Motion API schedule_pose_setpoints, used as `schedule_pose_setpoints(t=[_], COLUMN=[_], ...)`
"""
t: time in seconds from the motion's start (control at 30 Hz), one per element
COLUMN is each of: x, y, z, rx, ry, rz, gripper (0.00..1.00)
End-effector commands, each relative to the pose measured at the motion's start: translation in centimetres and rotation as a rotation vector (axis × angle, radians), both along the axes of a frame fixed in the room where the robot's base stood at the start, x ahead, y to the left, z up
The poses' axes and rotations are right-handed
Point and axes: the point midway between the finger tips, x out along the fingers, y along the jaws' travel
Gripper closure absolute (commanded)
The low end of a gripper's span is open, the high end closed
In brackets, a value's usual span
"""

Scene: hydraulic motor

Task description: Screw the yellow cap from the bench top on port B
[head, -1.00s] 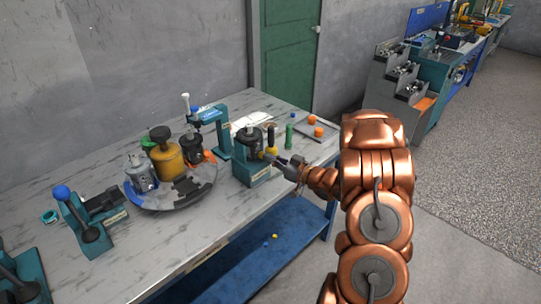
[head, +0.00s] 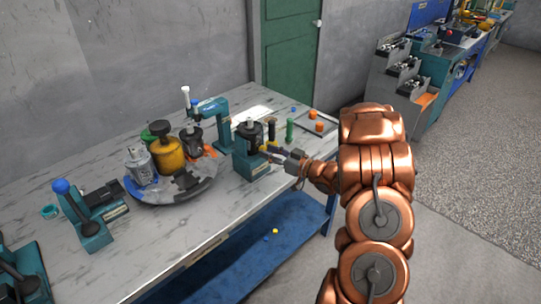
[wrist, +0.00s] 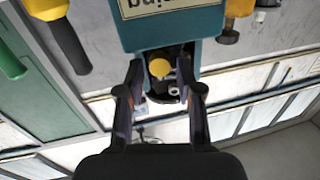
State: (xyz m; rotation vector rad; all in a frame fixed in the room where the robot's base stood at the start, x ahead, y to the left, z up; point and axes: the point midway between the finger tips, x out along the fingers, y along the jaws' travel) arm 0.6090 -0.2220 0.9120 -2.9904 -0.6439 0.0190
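The dark motor (head: 249,132) stands in a teal fixture (head: 246,165) near the bench's front edge. In the wrist view its underside shows dark below the labelled teal block (wrist: 172,30). A round yellow cap (wrist: 159,68) shows at the motor, in the gap between my fingertips. I cannot tell whether it sits on a port, or which port that is. My gripper (wrist: 162,82) is open, with visible space on both sides of the cap. In the head view my gripper (head: 272,154) is at the fixture's right side and hides part of it.
A green-handled tool (head: 289,130) and orange caps (head: 318,127) lie to the right. A yellow cap (head: 275,231) and a blue one (head: 266,238) lie on the blue lower shelf (head: 240,262).

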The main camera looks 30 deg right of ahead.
Motion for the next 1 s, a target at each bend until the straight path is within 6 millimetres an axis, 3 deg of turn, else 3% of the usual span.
schedule_pose_setpoints(t=[0.03,1.0], x=[0.0,-0.01], y=[-0.03,-0.06], z=[-0.66,-0.7], rx=[-0.029,-0.57], ry=[-0.013,-0.253], rz=[0.0,-0.002], gripper=[0.65,0.65])
